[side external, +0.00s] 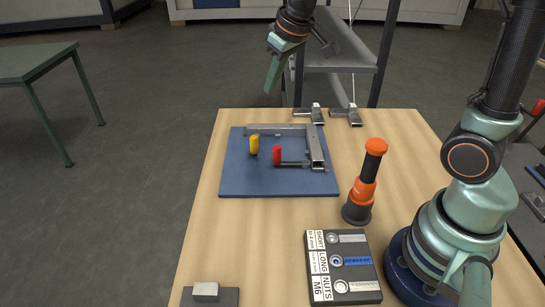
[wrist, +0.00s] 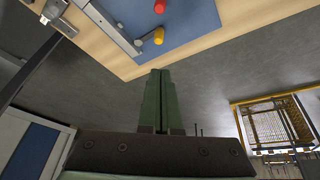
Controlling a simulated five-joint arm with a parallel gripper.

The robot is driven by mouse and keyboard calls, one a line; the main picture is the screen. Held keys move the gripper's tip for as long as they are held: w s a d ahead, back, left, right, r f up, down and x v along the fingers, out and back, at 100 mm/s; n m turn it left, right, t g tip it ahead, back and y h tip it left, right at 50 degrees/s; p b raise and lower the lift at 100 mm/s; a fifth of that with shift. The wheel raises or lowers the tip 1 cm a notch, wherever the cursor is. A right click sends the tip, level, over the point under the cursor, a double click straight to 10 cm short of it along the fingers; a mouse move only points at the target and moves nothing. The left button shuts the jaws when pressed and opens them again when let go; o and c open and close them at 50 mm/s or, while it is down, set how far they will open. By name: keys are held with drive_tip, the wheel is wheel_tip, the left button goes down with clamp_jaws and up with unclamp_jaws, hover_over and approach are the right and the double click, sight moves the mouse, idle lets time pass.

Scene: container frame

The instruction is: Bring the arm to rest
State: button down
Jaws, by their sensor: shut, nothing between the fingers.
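My gripper (side external: 273,73) hangs in the air above and beyond the far edge of the wooden table (side external: 205,235), at the top of the side external view. Its green fingers are together with nothing between them. In the wrist view the shut fingers (wrist: 162,80) point toward the table edge, with floor behind them. No part of the gripper touches the table or anything on it. The upper part of my arm runs out of the side external view at the top.
A blue board (side external: 240,180) holds a metal clamp (side external: 315,150) with a red handle (side external: 277,155) and a yellow handle (side external: 254,144). An orange-and-black tool (side external: 364,185) stands upright right of it. A black case (side external: 343,268) lies nearer. A grey rack (side external: 340,62) stands behind the table.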

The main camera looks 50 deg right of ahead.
drive_tip(key=s+r+m+t, duration=0.1)
drive_tip(key=s, duration=1.3)
drive_tip(key=shift+s+d+r, duration=0.15)
drive_tip(key=shift+d, duration=0.05)
idle(0.6)
